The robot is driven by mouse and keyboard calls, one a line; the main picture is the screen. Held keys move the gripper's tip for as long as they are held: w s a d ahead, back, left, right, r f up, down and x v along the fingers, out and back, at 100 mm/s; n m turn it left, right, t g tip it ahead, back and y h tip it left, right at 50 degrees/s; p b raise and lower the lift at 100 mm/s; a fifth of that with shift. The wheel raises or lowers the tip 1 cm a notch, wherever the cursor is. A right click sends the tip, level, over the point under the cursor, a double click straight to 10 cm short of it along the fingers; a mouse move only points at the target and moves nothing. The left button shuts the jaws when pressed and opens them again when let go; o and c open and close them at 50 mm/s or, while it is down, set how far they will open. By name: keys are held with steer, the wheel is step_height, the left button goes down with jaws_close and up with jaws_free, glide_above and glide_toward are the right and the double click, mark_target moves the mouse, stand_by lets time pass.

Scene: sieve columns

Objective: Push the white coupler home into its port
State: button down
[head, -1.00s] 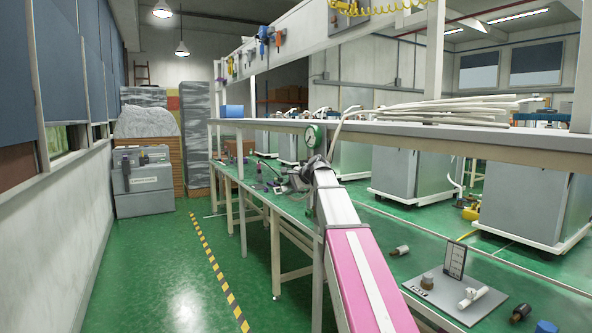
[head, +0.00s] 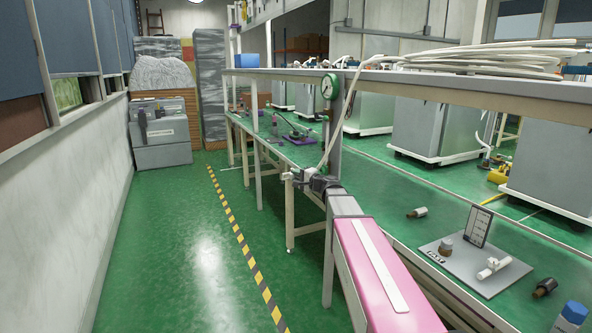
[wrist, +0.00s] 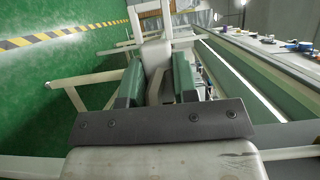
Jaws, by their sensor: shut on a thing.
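My gripper (head: 300,177) is at the front edge of the green bench, held out over the aisle side. In the wrist view its two green fingers (wrist: 158,82) are shut on a pale, whitish piece (wrist: 155,58), which looks like the white coupler. A white hose (head: 336,125) comes down from the shelf to the gripper; where it joins the held piece is too small to tell. I cannot make out the port near the gripper. A white T-shaped fitting (head: 492,268) lies on a grey plate (head: 455,263) at the right of the bench.
The grey shelf (head: 430,88) runs over the bench (head: 385,180). Small dark-and-white fittings (head: 417,212) lie on the bench. The aisle floor (head: 180,240) at left is clear.

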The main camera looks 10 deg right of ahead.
steer(key=shift+f, duration=0.1)
stand_by(0.4)
steer(key=w+d, duration=0.1)
steer(key=d, duration=0.4)
steer(key=shift+w+d, duration=0.4)
steer(key=shift+w+d, duration=0.2)
steer(key=shift+d, duration=0.45)
steer(key=shift+w+d, duration=0.2)
steer(key=shift+d, duration=0.4)
stand_by(1.8)
steer(key=c, duration=0.8)
jaws_free()
steer(key=shift+s+d, duration=0.1)
